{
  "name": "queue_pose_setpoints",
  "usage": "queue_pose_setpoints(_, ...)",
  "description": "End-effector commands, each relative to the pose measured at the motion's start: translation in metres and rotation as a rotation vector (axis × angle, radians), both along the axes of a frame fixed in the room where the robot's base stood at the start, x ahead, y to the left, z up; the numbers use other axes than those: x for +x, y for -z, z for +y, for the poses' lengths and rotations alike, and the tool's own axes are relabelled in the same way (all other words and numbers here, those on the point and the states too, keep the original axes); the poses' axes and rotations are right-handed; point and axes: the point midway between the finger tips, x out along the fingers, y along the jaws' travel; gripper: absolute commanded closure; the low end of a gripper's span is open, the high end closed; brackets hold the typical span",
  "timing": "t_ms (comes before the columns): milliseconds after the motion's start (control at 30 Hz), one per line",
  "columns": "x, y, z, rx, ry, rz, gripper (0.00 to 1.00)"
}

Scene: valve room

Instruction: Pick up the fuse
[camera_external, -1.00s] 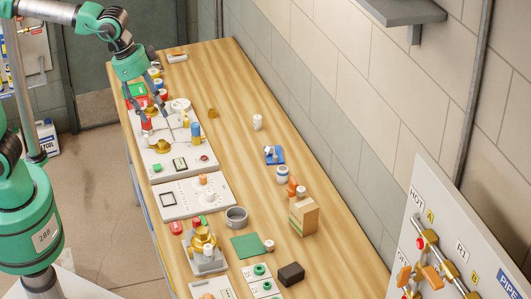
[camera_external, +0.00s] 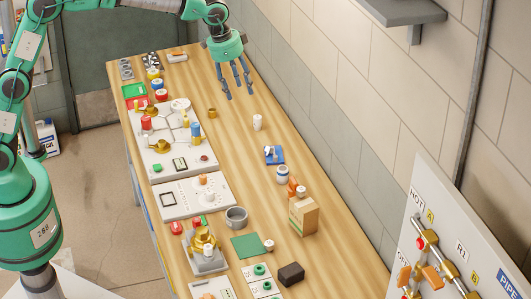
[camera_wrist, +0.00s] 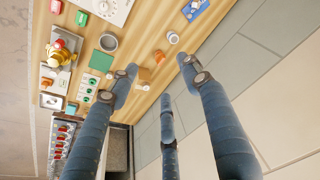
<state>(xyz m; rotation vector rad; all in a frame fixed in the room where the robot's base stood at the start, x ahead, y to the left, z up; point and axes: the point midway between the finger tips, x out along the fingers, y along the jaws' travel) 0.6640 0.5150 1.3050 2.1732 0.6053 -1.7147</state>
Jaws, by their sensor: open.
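My gripper (camera_external: 237,92) hangs high over the far part of the wooden table, near the wall side, with its blue fingers spread and nothing between them. In the wrist view its fingers (camera_wrist: 155,82) are apart and empty. I cannot tell for sure which object is the fuse. A small white cylinder (camera_external: 257,122) stands on bare wood, nearer the camera than my gripper. A white jar with a blue band (camera_external: 283,174) stands farther down the table; it also shows in the wrist view (camera_wrist: 173,38). A small brass-coloured piece (camera_external: 212,113) lies left of the white cylinder.
The wall (camera_external: 330,120) runs along the right. Bare wood lies around the white cylinder.

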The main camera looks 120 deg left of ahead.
Motion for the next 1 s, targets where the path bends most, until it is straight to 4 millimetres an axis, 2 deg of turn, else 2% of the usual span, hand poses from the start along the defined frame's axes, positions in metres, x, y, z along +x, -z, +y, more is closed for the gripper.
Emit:
queue_pose_setpoints(33,0.0,0.01,0.019,-0.004,-0.015,0.006,0.52)
queue_pose_setpoints(100,-0.001,0.021,0.043,-0.009,-0.032,0.012,0.52)
queue_pose_setpoints(467,-0.022,0.093,0.164,-0.037,-0.12,0.043,0.52)
queue_pose_setpoints(800,-0.068,0.174,0.268,-0.066,-0.202,0.068,0.52)
queue_pose_setpoints(1000,-0.097,0.215,0.313,-0.081,-0.239,0.078,0.52)
